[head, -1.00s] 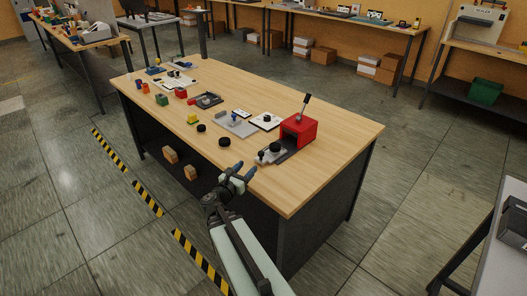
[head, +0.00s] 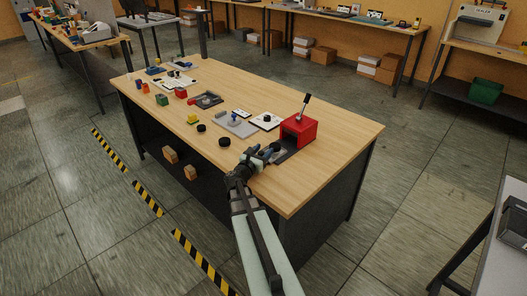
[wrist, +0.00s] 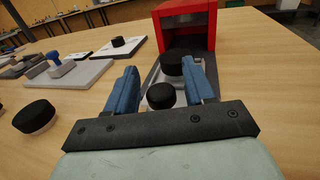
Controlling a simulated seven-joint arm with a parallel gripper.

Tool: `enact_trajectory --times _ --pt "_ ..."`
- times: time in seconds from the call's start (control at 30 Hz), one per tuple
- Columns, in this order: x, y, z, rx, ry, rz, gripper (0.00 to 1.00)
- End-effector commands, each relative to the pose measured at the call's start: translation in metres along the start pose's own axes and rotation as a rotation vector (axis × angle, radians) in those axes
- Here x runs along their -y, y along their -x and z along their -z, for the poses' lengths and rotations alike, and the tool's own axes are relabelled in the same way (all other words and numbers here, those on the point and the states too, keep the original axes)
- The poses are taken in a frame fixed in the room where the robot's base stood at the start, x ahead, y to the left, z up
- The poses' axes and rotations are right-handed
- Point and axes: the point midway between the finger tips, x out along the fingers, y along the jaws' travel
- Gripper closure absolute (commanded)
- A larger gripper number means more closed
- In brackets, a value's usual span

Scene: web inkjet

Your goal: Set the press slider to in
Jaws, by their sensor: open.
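The red press (head: 299,129) stands at the right of the wooden table, with a lever (head: 305,104) leaning up from its top. It also shows in the wrist view (wrist: 185,22). Its grey slider (head: 281,156) sticks out of the front toward me. My gripper (head: 262,153) is open over the slider's near end. Its blue fingers (wrist: 168,72) stand on either side of the knob, and contact cannot be told.
The table (head: 335,150) is clear to the right of the press.

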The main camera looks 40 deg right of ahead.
Motion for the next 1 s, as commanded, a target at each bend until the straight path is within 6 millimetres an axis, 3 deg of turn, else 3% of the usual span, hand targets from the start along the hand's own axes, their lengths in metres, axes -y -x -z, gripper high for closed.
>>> enact_trajectory --times 0.43,1.0 --pt "0.0004 -0.008 -0.0003 0.0 0.0 0.0 0.46" --pt "0.0004 -0.0078 -0.0003 0.0 0.0 0.0 1.0"
